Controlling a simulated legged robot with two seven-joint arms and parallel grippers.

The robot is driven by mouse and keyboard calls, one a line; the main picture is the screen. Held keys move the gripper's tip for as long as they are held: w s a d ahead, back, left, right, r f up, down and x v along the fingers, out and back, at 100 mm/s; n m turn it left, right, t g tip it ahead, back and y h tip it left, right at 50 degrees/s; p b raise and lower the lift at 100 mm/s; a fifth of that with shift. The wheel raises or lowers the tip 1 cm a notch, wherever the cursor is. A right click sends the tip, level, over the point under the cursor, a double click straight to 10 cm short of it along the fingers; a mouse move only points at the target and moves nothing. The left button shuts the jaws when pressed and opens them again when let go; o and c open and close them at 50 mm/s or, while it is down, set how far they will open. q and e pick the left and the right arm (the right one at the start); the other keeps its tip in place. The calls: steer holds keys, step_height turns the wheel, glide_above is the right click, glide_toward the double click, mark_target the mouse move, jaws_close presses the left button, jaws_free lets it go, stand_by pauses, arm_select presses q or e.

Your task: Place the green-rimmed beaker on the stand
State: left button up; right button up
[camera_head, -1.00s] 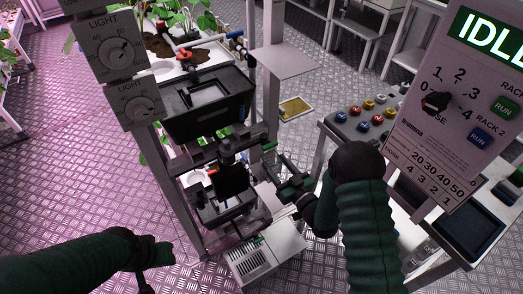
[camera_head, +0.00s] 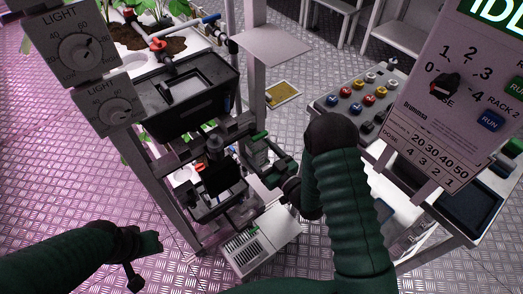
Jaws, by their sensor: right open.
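A small grey vessel with a green rim (camera_head: 258,138), which looks like the green-rimmed beaker, is upright beside the rack post. My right gripper (camera_head: 263,166) is open, with its jaws close around the vessel's lower part; I cannot tell whether they touch it. A black apparatus (camera_head: 222,178) stands just left of the vessel in the rack. I cannot tell for sure which part is the stand. My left gripper (camera_head: 146,260) is at the lower left, empty and away from the rack; its jaw opening is unclear.
A black tank (camera_head: 185,95) and a light-dial panel (camera_head: 75,47) are on the rack above. A white shelf plate (camera_head: 275,45) juts out from the post. A white vented box (camera_head: 258,240) sits below. A button panel (camera_head: 360,100) and control board are at right.

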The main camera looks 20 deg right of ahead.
steer(key=shift+s+a+r, duration=0.15)
steer(key=shift+a+r, duration=0.05)
steer(key=shift+a, duration=0.2)
steer(key=shift+r, duration=0.2)
steer(key=v, duration=0.2)
steer(key=d+v, duration=0.1)
steer(key=v, duration=0.2)
steer(key=shift+f+p, duration=0.25)
steer(key=shift+p, duration=0.1)
steer(key=v, duration=0.6)
step_height(320, 180, down, 2)
steer(key=w+d+g+h, duration=0.2)
steer(key=w+g+h, duration=0.1)
steer(key=g+h, duration=0.25)
arm_select(q)
steer(key=shift+s+a+r, duration=0.1)
steer(key=shift+a+r, duration=0.05)
steer(key=shift+r, duration=0.1)
arm_select(e)
steer(key=s+a+r+m+g, duration=0.1)
steer(key=s+r+m+g, duration=0.1)
steer(key=s+g, duration=0.2)
steer(key=s+a+r+m+g, duration=0.1)
steer(key=s+g, duration=0.4)
steer(key=s, duration=0.6)
steer(key=shift+a+r+m+h, duration=0.35)
steer(key=shift+a+r+m, duration=0.05)
steer(key=shift+a+r, duration=0.15)
